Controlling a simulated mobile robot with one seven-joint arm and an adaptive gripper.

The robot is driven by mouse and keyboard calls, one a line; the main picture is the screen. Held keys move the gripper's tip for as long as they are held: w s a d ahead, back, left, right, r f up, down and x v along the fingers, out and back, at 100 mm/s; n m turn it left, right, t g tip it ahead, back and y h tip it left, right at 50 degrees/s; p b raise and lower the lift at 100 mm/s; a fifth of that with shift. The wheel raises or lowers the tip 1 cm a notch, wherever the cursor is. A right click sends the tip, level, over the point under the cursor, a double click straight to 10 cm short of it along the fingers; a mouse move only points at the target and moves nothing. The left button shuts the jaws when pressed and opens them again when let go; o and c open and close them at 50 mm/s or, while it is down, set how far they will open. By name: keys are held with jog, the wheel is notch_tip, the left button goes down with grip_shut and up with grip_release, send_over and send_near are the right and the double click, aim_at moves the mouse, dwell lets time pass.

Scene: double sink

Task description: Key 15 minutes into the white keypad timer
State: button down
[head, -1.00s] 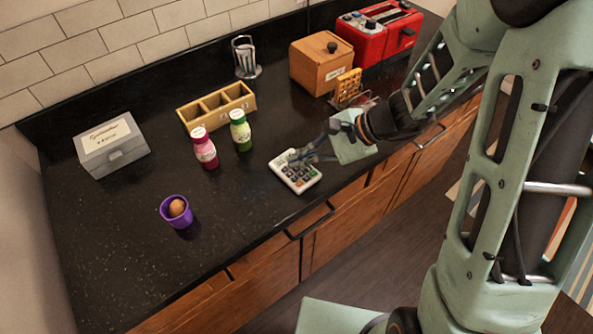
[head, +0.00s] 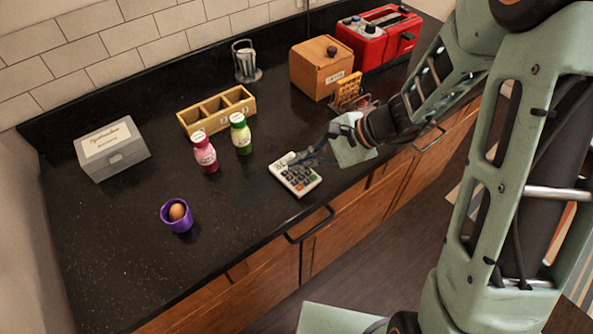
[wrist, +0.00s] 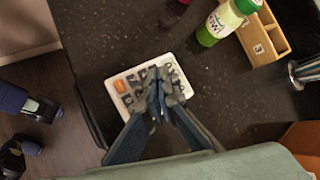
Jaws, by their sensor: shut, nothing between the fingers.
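I cannot tell whether the tips touch a key.
Pink (head: 205,154) and green (head: 240,134) bottles stand behind the timer. A purple cup (head: 177,222) with an egg is at left, near a grey box (head: 118,158). A wooden organizer (head: 232,97), bread box (head: 320,76) and red toaster (head: 362,45) stand farther back.

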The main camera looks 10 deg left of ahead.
aim_at(300, 174)
jog(key=shift+f, duration=0.15)
jog(key=shift+f+b, duration=0.3)
jog(key=shift+b, duration=0.3)
jog(key=shift+f+b, duration=0.3)
jog(key=shift+b, duration=0.05)
dwell(0.5)
jog(key=shift+r, duration=0.1)
jog(key=shift+r+p, duration=0.45)
jog(key=shift+r, duration=0.2)
jog(key=shift+r+p, duration=1.8)
jog(key=shift+r, duration=0.75)
jog(key=shift+f, duration=0.1)
